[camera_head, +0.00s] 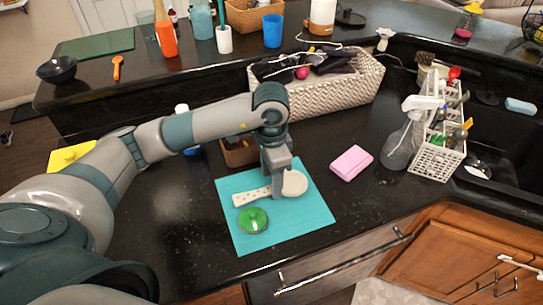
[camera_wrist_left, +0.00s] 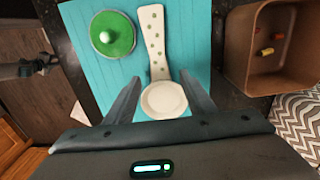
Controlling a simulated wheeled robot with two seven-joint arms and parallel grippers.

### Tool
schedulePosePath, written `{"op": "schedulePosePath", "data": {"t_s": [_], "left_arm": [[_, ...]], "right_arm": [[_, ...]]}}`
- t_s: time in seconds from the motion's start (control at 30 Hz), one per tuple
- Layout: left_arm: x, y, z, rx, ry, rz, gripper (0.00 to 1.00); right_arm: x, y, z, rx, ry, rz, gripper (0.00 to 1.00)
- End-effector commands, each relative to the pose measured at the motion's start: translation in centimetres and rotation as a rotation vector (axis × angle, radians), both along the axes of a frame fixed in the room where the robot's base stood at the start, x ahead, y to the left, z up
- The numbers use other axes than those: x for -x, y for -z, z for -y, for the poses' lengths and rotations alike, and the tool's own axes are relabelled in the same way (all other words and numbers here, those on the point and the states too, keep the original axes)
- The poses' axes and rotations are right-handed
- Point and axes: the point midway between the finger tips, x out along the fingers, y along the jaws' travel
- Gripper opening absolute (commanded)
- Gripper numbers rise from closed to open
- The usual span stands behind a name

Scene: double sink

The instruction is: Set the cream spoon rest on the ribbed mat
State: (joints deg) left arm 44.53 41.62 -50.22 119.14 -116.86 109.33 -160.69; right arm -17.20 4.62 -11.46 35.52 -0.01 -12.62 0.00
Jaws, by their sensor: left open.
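The cream spoon rest (camera_head: 295,184) has a round bowl and a flat handle with dark spots. It lies on the teal mat (camera_head: 298,222), whose fine lines show in the left wrist view (camera_wrist_left: 197,30). My left gripper (camera_head: 278,192) points down at the spoon rest, over the part where handle meets bowl. In the left wrist view its open fingers (camera_wrist_left: 160,78) stand on either side of the spoon rest (camera_wrist_left: 163,100). I cannot tell how far the fingertips are from the mat. My right gripper is not in view.
A round green lid (camera_head: 253,221) sits on the mat beside the handle. A brown box (camera_wrist_left: 238,48) stands just behind the mat. A pink sponge (camera_head: 351,162) lies to the right, then a spray bottle (camera_head: 401,145) and a white caddy (camera_head: 436,160). A woven basket (camera_head: 330,105) stands behind.

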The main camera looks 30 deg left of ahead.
Motion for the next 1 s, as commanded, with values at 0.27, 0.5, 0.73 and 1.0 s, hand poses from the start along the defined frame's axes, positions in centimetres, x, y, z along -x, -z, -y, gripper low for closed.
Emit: {"op": "schedulePosePath", "data": {"t_s": [0.27, 0.5, 0.73, 1.0], "left_arm": [[-0.2, -4.0, 0.0, 0.000, 0.001, 0.006, 0.50], [-0.1, -7.4, 0.0, 0.000, 0.000, 0.004, 0.50], [0.0, -9.2, 0.0, -0.001, 0.000, 0.002, 0.50], [0.0, -9.8, 0.0, 0.000, -0.001, 0.000, 0.50]], "right_arm": [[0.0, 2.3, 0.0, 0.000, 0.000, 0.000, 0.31], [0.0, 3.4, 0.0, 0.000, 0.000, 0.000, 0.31], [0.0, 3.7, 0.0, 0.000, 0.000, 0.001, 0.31], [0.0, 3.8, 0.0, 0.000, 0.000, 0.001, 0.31]]}}
